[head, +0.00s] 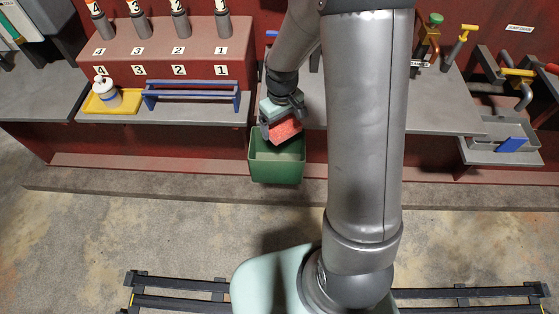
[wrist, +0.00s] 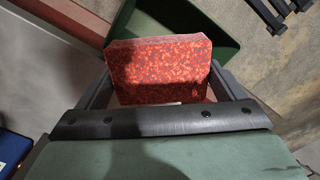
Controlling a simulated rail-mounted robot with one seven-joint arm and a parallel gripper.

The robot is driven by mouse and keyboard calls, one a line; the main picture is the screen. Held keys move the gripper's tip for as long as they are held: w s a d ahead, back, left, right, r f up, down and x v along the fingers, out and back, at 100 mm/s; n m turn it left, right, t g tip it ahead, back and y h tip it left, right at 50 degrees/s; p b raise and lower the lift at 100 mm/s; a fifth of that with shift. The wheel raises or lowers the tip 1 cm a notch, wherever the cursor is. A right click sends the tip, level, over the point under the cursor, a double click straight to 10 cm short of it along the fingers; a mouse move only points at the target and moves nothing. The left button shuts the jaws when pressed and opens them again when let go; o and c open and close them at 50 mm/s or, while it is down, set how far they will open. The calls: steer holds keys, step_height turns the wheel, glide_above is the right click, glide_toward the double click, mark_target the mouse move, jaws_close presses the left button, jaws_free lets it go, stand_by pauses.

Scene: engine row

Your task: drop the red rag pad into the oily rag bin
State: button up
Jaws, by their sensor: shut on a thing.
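The red rag pad (head: 285,129) is a speckled red block held in my gripper (head: 282,126). In the wrist view the pad (wrist: 158,72) sits between the two fingers of my gripper (wrist: 160,88), which are shut on its sides. The oily rag bin (head: 277,165) is a green open-topped box in front of the counter's edge. In the head view the pad appears over the bin's far part, near its rim. In the wrist view part of the bin (wrist: 215,22) shows behind the pad. The pad and gripper hide part of the bin's opening.
A blue rail rack (head: 192,95) and a yellow tray (head: 112,102) with a white bottle (head: 106,92) stand on the counter to the left. A grey tray (head: 497,140) with a blue block (head: 511,145) is at the right. The floor before the bin is clear.

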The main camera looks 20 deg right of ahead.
steer(key=o, duration=0.8)
steer(key=shift+c, duration=0.2)
steer(key=shift+r, duration=0.15)
step_height(320, 180, up, 17)
steer(key=b, duration=0.1)
steer(key=shift+s+r, duration=0.1)
steer(key=shift+s, duration=0.05)
steer(key=s+f+m, duration=0.2)
steer(key=s, duration=0.8)
steer(key=s+f+m, duration=0.2)
steer(key=s, duration=0.9)
steer(key=shift+t, duration=0.3)
